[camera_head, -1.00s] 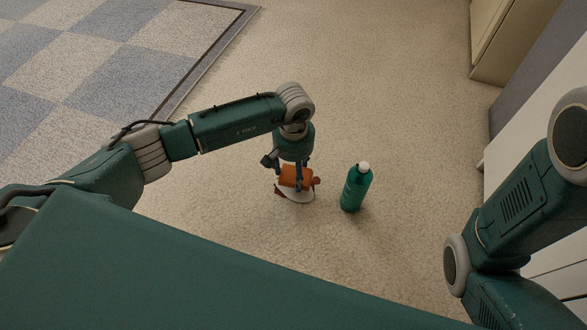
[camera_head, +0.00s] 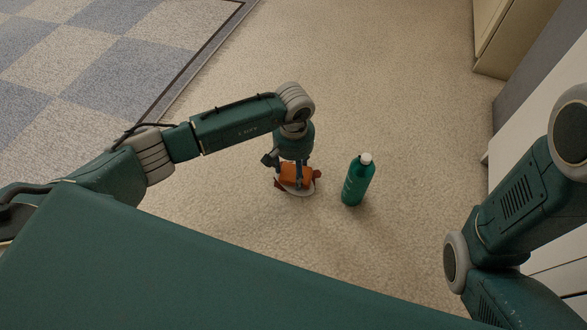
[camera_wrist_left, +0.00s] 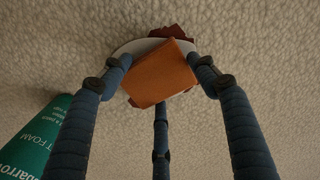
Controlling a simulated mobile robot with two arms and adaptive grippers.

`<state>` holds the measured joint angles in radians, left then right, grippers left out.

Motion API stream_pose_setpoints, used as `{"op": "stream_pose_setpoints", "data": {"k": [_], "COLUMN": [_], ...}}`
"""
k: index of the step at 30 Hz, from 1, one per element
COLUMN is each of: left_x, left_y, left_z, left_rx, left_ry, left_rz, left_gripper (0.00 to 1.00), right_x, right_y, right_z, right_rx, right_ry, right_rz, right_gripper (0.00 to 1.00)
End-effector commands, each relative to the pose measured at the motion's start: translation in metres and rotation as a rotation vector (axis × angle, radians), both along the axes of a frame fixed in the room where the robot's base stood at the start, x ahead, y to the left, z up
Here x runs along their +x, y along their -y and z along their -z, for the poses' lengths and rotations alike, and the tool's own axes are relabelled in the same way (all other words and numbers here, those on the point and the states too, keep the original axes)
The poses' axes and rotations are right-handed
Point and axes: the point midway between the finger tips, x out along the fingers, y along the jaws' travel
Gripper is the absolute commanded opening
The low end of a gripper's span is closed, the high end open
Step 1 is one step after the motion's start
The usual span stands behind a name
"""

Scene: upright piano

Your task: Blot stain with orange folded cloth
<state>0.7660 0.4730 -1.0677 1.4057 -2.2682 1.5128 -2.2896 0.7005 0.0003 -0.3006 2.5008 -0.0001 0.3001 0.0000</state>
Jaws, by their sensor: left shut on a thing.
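My left gripper (camera_head: 295,170) points down at the carpet with its fingers around the orange folded cloth (camera_head: 296,176). In the left wrist view the cloth (camera_wrist_left: 161,75) is a tilted orange block between the fingertips. Under it is a flat white oval (camera_wrist_left: 138,46), mostly covered by the cloth. Dark red-brown patches (camera_wrist_left: 173,31) show beyond the white oval, and one shows beside it in the head view (camera_head: 317,174); they may be the stain. I cannot tell whether the cloth touches what is below. My right arm shows at the right, its gripper out of frame.
A green bottle with a white cap (camera_head: 357,182) stands upright on the carpet, just right of the left gripper; it also shows in the wrist view (camera_wrist_left: 35,140). A checkered rug (camera_head: 100,60) lies at upper left. Pale furniture edges the right side. The carpet beyond is clear.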

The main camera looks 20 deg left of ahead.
Motion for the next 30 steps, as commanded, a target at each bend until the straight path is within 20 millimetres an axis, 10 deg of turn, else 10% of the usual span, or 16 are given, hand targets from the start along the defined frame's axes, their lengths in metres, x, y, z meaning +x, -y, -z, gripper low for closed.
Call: {"op": "stream_pose_setpoints", "data": {"k": [30], "left_x": [0.000], "left_y": [0.000], "left_z": [0.010], "left_rx": [0.000], "left_ry": [0.000], "left_rz": [0.000], "left_gripper": [0.39], "right_x": [0.001], "right_y": [0.000], "right_z": [0.008], "right_rx": [0.000], "right_ry": [-0.001], "right_rz": [0.001], "right_gripper": [0.40]}}
